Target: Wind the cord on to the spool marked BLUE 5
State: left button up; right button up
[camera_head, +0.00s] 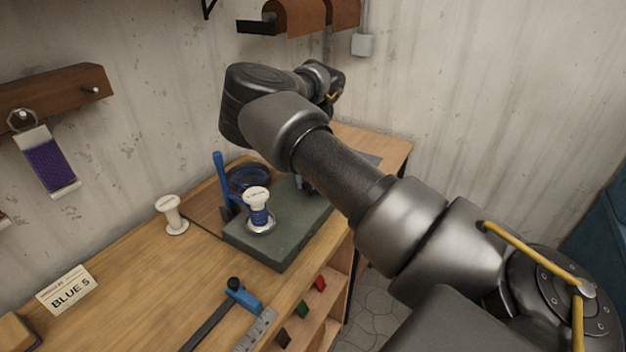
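A card reading BLUE 5 (68,289) stands on the bench at the left. A spool with white ends and a blue middle (258,211) stands upright in a round metal seat on a dark green block (278,246). Its top mark is too small to read. A dark blue coil, perhaps the cord (247,178), lies behind it beside an upright blue handle (222,180). A bare white spool (172,214) stands left of the block. My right arm crosses the view and hides the block's right side. Its gripper is not visible. My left gripper is out of view.
A blue clamp on a dark bar (238,292) lies at the bench's front edge. Below are shelves with small red, green and dark pieces. A purple-wound card (50,165) hangs on the left wall. The bench between the card and the white spool is clear.

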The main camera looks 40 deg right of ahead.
jog(key=shift+m, duration=0.7)
jog(key=o, duration=1)
notch_tip(320, 180, up, 11)
jog(key=b, duration=0.1)
